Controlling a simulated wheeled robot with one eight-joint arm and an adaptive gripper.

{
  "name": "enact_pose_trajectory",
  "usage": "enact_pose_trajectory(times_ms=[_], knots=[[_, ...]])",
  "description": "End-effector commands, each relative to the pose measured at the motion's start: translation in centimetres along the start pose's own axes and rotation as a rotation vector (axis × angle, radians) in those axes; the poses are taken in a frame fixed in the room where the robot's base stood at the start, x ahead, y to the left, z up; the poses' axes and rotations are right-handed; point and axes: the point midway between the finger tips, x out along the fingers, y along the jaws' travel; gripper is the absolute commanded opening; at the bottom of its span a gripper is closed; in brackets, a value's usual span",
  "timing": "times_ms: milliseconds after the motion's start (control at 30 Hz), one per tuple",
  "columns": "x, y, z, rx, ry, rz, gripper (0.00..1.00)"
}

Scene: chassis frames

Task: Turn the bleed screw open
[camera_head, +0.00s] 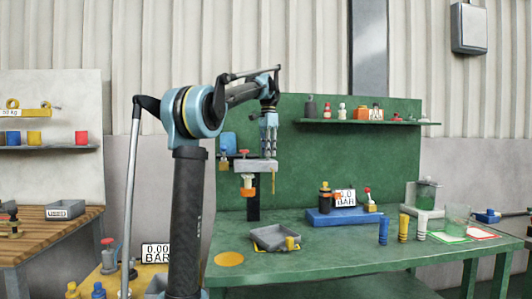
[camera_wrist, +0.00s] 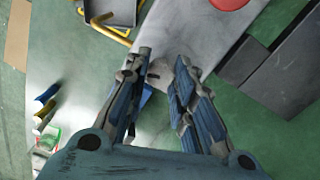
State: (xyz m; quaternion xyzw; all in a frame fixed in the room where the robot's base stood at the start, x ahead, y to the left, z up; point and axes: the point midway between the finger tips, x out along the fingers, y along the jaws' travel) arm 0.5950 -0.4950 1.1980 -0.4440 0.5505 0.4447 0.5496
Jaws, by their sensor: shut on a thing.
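My gripper (camera_head: 268,145) points down onto the right part of a grey block (camera_head: 248,165) mounted in front of the green back panel. In the wrist view, my gripper's two blue-grey fingers (camera_wrist: 160,64) stand close around the small grey bleed screw (camera_wrist: 153,76) on the block's pale top face (camera_wrist: 185,25). The fingers are shut on the screw; they hide much of it, so its turned angle cannot be told. A red knob (camera_head: 243,153) stands on the block's left part and shows as a red disc (camera_wrist: 229,3) in the wrist view.
A grey tray (camera_head: 268,238), a blue base (camera_head: 340,216) and several coloured cylinders (camera_head: 403,228) stand on the green table. The table's front middle is clear.

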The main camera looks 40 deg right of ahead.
Motion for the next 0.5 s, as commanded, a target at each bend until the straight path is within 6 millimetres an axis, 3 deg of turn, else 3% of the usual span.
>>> enact_pose_trajectory(times_ms=[500], knots=[[-0.03, -0.22, 0.06, -0.491, 0.001, -0.004, 0.0]])
